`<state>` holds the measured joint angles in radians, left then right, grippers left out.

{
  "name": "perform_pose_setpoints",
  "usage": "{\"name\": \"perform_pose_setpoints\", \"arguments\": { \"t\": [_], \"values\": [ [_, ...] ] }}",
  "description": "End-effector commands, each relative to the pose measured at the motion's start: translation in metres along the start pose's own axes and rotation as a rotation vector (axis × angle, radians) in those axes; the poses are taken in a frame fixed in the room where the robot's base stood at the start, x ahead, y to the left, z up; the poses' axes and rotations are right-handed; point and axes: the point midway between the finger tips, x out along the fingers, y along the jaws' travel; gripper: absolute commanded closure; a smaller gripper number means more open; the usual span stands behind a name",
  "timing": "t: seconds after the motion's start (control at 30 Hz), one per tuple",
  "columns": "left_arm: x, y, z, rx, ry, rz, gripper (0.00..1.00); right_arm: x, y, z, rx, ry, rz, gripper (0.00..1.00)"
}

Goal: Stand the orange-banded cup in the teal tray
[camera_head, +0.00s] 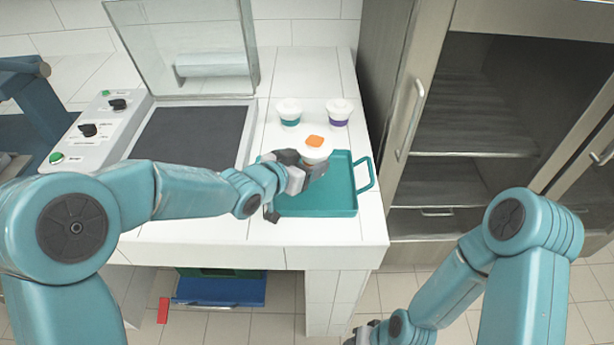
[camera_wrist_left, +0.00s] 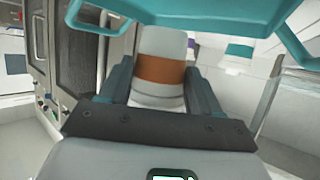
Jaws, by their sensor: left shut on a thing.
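In the left wrist view the cup's orange band (camera_wrist_left: 161,70) shows between the two jaws. The tray also shows there along the top (camera_wrist_left: 220,22). The cup's base is hidden in the head view, so I cannot tell whether it touches the tray. My right gripper (camera_head: 362,336) is at the bottom edge, mostly cut off.
A teal-banded cup (camera_head: 289,113) and a purple-banded cup (camera_head: 339,112) stand behind the tray on the white counter. A machine with dark plate (camera_head: 190,136), raised clear lid and knobs is at left. A tall cabinet (camera_head: 470,130) stands at right.

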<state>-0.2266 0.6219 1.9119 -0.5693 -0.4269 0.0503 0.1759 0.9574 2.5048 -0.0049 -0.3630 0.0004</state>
Motion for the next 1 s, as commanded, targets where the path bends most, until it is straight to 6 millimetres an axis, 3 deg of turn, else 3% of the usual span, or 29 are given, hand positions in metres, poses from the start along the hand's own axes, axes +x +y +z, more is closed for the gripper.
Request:
{"name": "perform_pose_setpoints", "arguments": {
  "t": [0.3, 0.7, 0.73, 0.8, 1.0],
  "values": [
    [0.017, -0.002, 0.038, -0.001, 0.000, -0.001, 0.84, 0.001, 0.001, 0.000, 0.000, 0.000, 0.000, 0.57],
    [0.019, -0.002, 0.043, 0.000, 0.002, -0.001, 0.84, 0.007, 0.003, 0.000, 0.000, 0.000, 0.000, 0.57],
    [0.019, -0.002, 0.043, 0.000, 0.001, -0.001, 0.34, 0.007, 0.003, 0.000, 0.000, 0.000, 0.000, 0.57],
    [0.019, -0.002, 0.042, 0.000, 0.000, -0.001, 0.11, 0.006, 0.002, 0.000, 0.000, 0.000, 0.000, 0.57],
    [0.018, -0.002, 0.042, 0.000, 0.000, -0.001, 0.11, 0.006, 0.002, 0.000, 0.000, 0.000, 0.000, 0.57]
  ]
}}
